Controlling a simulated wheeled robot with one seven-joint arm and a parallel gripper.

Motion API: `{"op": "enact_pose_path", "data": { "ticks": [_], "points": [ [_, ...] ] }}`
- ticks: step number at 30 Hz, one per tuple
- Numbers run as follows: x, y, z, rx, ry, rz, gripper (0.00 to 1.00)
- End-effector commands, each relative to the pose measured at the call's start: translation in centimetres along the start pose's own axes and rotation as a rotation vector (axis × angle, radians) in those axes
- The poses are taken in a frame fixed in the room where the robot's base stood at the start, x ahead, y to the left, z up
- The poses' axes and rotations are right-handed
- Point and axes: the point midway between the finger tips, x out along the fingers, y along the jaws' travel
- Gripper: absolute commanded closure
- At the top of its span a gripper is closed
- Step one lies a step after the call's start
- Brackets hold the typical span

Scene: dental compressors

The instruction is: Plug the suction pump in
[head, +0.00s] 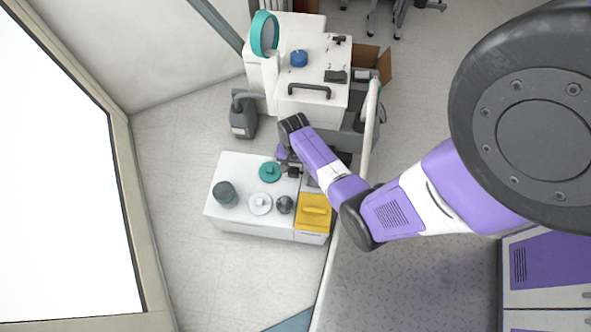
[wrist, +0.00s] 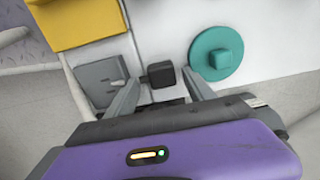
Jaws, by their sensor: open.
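My gripper (wrist: 161,77) is open, its two grey fingers reaching over a white surface in the wrist view. A small dark block (wrist: 161,74), possibly the plug, shows between the fingertips; I cannot tell whether they touch it. A grey plate (wrist: 98,82) with a small light stub lies left of the block. In the head view my gripper (head: 288,160) is at the back right of a low white unit (head: 235,169), mostly hidden by my arm. Which machine is the suction pump is unclear. No cord is clearly visible.
A teal disc (wrist: 216,54) with a knob is right of the fingers. A yellow box (head: 314,211) and a dark jar (head: 225,194) sit on the low unit. A white machine (head: 318,110) stands behind; a grey canister (head: 243,117) is beside it. Floor at left is clear.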

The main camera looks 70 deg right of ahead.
Motion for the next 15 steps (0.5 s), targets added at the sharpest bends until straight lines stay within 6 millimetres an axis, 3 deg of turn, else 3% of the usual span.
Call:
{"op": "enact_pose_path", "data": {
  "ticks": [3, 12, 15],
  "points": [
    [0.0, 0.0, 0.02, 0.0, 0.0, 0.0, 0.38],
    [0.0, 0.01, 0.04, 0.0, -0.001, 0.0, 0.97],
    [0.0, 0.0, 0.04, -0.001, 0.0, 0.0, 1.0]
  ]
}}
